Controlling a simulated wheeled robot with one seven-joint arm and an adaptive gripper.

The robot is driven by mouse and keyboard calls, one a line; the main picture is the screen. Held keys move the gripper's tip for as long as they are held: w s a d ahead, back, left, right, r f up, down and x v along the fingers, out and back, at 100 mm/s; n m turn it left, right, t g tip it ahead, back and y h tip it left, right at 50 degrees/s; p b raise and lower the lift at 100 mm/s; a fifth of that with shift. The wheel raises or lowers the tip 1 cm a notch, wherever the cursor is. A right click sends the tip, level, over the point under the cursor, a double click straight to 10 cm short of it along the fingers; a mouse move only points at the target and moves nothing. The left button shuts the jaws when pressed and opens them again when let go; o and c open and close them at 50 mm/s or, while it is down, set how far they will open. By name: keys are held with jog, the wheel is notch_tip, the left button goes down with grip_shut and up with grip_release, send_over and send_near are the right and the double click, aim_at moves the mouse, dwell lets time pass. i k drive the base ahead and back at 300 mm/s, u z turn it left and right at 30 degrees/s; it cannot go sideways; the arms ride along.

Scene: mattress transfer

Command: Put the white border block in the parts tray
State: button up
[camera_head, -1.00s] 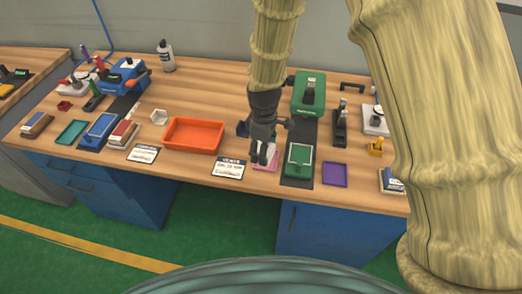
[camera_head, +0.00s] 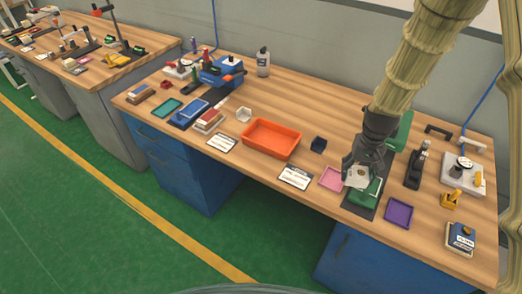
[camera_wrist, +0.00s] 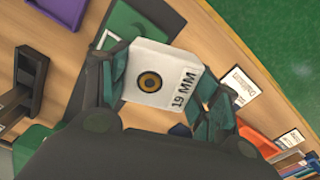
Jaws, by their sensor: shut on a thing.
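A white block marked "19 MM", with a dark-and-gold ring on its face, is held between the fingers of my gripper (camera_wrist: 158,88). The white block (camera_wrist: 165,60) shows clearly in the wrist view; in the head view the white block (camera_head: 358,176) is small at the fingertips. My gripper (camera_head: 358,180) is shut on it over the green fixture (camera_head: 363,194), just right of the pink tray. Several trays could be the parts tray: the orange tray (camera_head: 271,139) is the largest, left of my gripper. The pink tray (camera_head: 332,179) and purple tray (camera_head: 398,213) look empty.
A dark blue open box (camera_head: 318,145) stands behind the pink tray. White cards (camera_head: 295,177) lie along the front edge. A black stand (camera_head: 417,168) and a yellow part (camera_head: 451,199) are to the right. The wood between orange tray and back wall is mostly clear.

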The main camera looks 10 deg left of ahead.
aim_at(261, 138)
jog(key=u, duration=0.45)
jog(key=k, duration=1.15)
jog(key=u, duration=1.15)
jog(key=i, duration=1.95)
jog(key=z, duration=1.15)
jog(key=i, duration=0.55)
jog(key=z, duration=0.6)
